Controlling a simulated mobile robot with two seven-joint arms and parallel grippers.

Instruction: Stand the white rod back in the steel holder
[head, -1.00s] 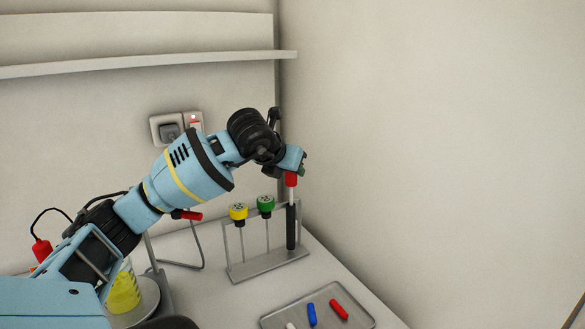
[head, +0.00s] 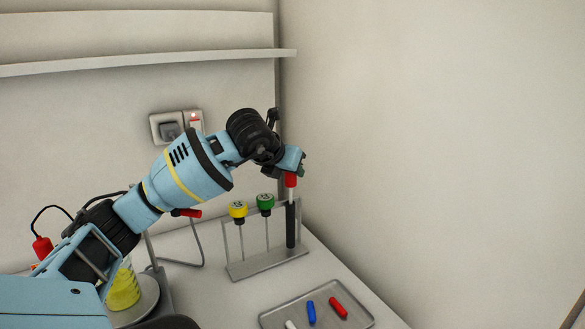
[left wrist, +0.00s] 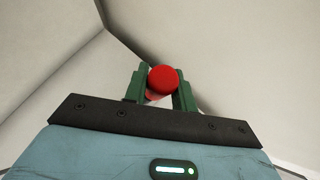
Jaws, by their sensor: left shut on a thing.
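My left gripper (head: 292,168) is at the upper right end of the arm, above the right end of the steel holder (head: 268,263). It is shut on the red top of an upright rod (head: 290,181). Below the red top, a short white length shows, then a long black part reaching down to the holder's base. I cannot tell whether the black part is the rod's or a sleeve of the holder. In the left wrist view, the round red top (left wrist: 163,79) sits between the two green fingers. My right gripper is not in view.
A yellow-topped probe (head: 238,209) and a green-topped probe (head: 265,203) hang in the holder, left of the rod. A grey tray (head: 362,318) in front holds red, blue and white pieces. A beaker with yellow liquid (head: 123,290) stands at left. A wall closes the right side.

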